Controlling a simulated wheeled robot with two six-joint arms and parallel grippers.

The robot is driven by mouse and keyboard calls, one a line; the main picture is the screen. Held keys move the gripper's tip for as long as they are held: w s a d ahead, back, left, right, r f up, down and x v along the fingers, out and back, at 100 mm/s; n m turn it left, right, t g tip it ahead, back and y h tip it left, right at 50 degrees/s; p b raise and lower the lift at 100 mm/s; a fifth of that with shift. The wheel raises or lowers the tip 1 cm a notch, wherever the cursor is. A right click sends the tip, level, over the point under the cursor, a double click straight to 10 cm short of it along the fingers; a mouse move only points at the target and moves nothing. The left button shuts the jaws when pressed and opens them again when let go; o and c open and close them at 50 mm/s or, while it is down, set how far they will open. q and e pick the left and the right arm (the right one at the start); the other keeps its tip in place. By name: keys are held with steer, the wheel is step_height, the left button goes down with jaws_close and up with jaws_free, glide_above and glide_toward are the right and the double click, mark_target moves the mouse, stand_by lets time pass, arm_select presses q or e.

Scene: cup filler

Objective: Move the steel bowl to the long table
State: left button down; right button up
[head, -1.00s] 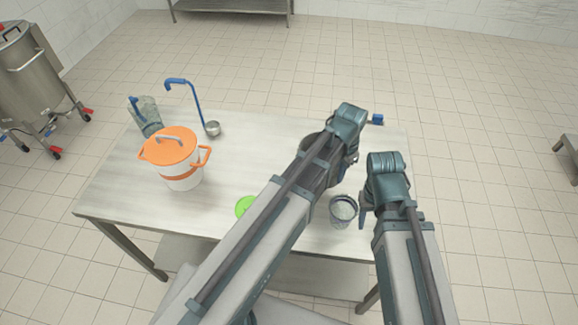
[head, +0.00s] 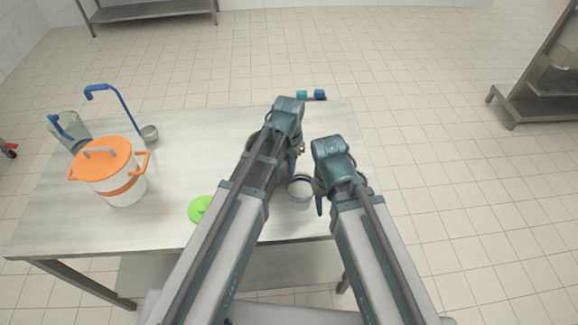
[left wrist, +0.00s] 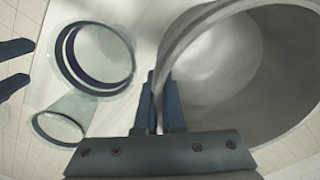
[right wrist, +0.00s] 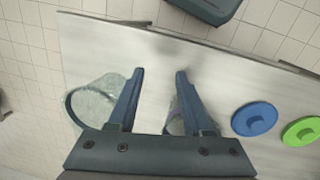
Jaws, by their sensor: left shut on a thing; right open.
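The steel bowl (head: 252,144) stands on the worktable (head: 165,215), mostly hidden behind my left arm in the head view. In the left wrist view the bowl (left wrist: 225,65) is large, its curved rim passing between the fingers. My left gripper (left wrist: 160,85) is shut on that rim. My right gripper (head: 320,195) is open beside a clear cup (head: 300,192). In the right wrist view its fingers (right wrist: 160,75) are spread with nothing held between them. I cannot tell which table is the long table; a low steel table (head: 150,12) stands at the back left.
An orange-lidded white pot (head: 115,180), a blue-handled ladle (head: 125,110) and a clear jug (head: 75,130) stand at the table's left. A green lid (head: 200,208) lies near the front. A steel rack (head: 540,105) stands right. Tiled floor between is clear.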

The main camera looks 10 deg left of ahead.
arm_select(q)
steer(key=shift+f+b, duration=1.65)
steer(key=shift+f, duration=0.15)
arm_select(e)
steer(key=shift+f, duration=1.8)
arm_select(q)
steer(key=shift+f, duration=0.15)
arm_select(e)
steer(key=shift+f, duration=0.15)
arm_select(q)
steer(key=c, duration=1.3)
jaws_free()
step_height(320, 180, up, 12)
steer(key=p, duration=1.2)
steer(key=shift+r, duration=0.2)
steer(key=shift+s+f+n+y+b, duration=0.2)
steer(key=shift+s+f+n+b, duration=0.3)
steer(key=shift+s, duration=1.6)
steer(key=shift+s+f+n+y+b, duration=0.2)
steer(key=shift+s+f+n+b, duration=0.35)
steer(key=shift+s, duration=1.55)
steer(key=shift+s+f+n+y+b, duration=0.2)
steer(key=shift+s+f+n+b, duration=0.3)
steer(key=shift+s, duration=1.6)
arm_select(e)
step_height(320, 180, up, 9)
